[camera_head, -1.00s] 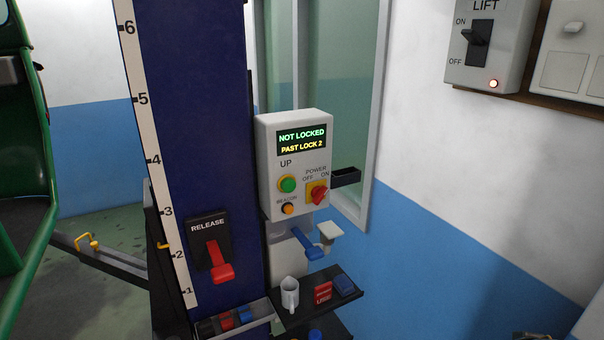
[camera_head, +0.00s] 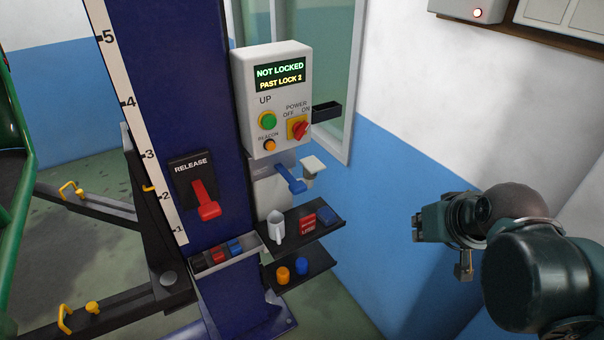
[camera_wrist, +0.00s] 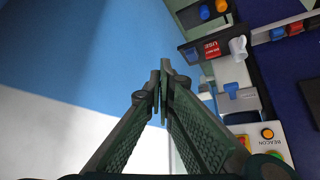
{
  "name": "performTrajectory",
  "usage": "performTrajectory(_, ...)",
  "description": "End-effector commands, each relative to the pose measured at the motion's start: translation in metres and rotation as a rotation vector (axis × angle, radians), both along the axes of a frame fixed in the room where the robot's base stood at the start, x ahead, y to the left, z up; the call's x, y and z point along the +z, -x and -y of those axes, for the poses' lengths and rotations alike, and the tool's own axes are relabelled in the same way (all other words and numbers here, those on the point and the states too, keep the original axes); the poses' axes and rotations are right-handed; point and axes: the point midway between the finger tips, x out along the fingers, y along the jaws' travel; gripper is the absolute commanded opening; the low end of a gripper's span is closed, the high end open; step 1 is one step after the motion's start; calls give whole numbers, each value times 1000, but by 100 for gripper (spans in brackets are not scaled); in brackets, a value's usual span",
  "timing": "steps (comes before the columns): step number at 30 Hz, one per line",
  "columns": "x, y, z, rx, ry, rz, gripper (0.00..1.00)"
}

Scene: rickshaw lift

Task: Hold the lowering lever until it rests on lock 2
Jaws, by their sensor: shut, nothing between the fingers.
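A blue lever (camera_head: 290,179) sticks out from a grey bracket below the control box (camera_head: 272,100) on the blue column; in the wrist view it shows right of the fingers (camera_wrist: 231,91). A red lever (camera_head: 208,203) on a black plate marked RELEASE is on the column's face and points down. The display (camera_head: 279,79) reads NOT LOCKED, PAST LOCK 2. My gripper (camera_head: 416,228) is in the air to the right of the column, apart from both levers. Its fingertips (camera_wrist: 160,80) are together with nothing between them.
A shelf (camera_head: 282,239) below the blue lever holds a white mug (camera_head: 276,227), a red box and a blue item. A lower shelf holds an orange and a blue piece. The air between my gripper and the column is clear. A wall is behind.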

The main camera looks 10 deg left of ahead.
Motion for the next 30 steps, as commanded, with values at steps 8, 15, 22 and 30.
performTrajectory(8, 14, -35, -38, 90, -8, 15, 0)
performTrajectory(15, 23, -64, -72, 167, -14, 30, 0)
performTrajectory(22, 28, -90, -107, 239, -20, 44, 0)
performTrajectory(30, 31, -118, -151, 323, -28, 62, 0)
